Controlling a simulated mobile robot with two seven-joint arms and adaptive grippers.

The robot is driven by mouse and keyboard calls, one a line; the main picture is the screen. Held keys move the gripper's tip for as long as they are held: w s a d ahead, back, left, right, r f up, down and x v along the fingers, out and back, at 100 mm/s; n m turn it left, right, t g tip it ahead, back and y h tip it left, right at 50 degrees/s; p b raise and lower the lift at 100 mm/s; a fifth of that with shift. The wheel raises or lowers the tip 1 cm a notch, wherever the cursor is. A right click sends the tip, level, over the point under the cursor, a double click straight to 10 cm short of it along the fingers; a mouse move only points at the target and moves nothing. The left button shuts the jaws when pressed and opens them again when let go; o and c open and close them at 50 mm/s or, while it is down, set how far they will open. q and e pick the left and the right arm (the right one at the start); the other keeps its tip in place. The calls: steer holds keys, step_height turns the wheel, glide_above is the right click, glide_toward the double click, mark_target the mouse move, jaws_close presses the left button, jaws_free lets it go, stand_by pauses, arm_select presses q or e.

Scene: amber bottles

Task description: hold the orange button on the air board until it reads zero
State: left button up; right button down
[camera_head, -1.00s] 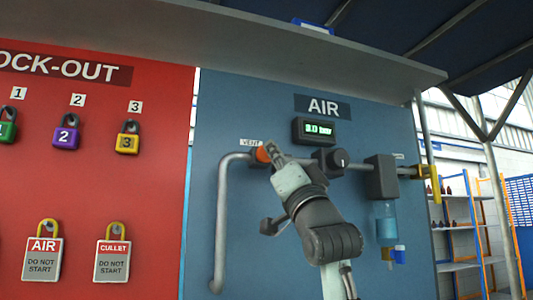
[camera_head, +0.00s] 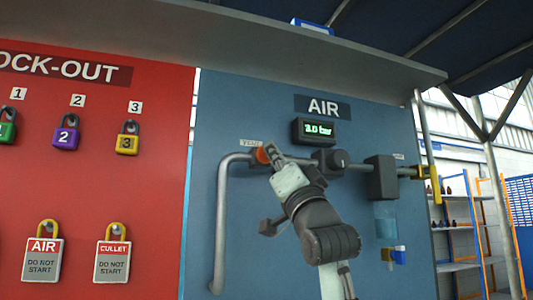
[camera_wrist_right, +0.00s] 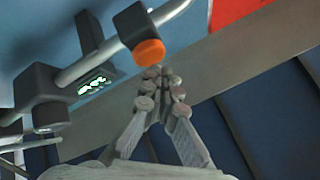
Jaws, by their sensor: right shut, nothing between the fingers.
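The orange button (camera_head: 262,155) is on a dark block on the pipe, below the VENT label on the blue air board (camera_head: 245,105). It also shows in the right wrist view (camera_wrist_right: 149,52). The green display (camera_head: 318,130) appears to read 3.0 bar. My right gripper (camera_head: 270,151) is shut and empty, with its fingertips right at the button. In the right wrist view the closed fingertips (camera_wrist_right: 160,77) lie close by the button's lower edge; I cannot tell whether they touch it. My left gripper is out of view.
A dark knob (camera_head: 331,161), a dark filter block (camera_head: 381,177) and a yellow valve handle (camera_head: 428,178) sit right of the button. A grey pipe (camera_head: 220,220) runs down on the left. The red lock-out board (camera_head: 160,200) carries padlocks and tags. A ledge (camera_head: 330,55) overhangs above.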

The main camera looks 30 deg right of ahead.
steer(key=shift+w+d, duration=0.15)
steer(key=shift+w, duration=0.6)
stand_by(1.8)
steer(key=shift+s, duration=0.1)
stand_by(2.7)
steer(key=shift+s+a, duration=0.2)
steer(key=shift+s, duration=0.65)
steer(key=s, duration=0.2)
steer(key=s+a, duration=0.1)
steer(key=s, duration=0.1)
steer(key=shift+s+a+p, duration=0.1)
steer(key=shift+s+p, duration=0.25)
steer(key=shift+s, duration=0.05)
steer(key=shift+f, duration=0.1)
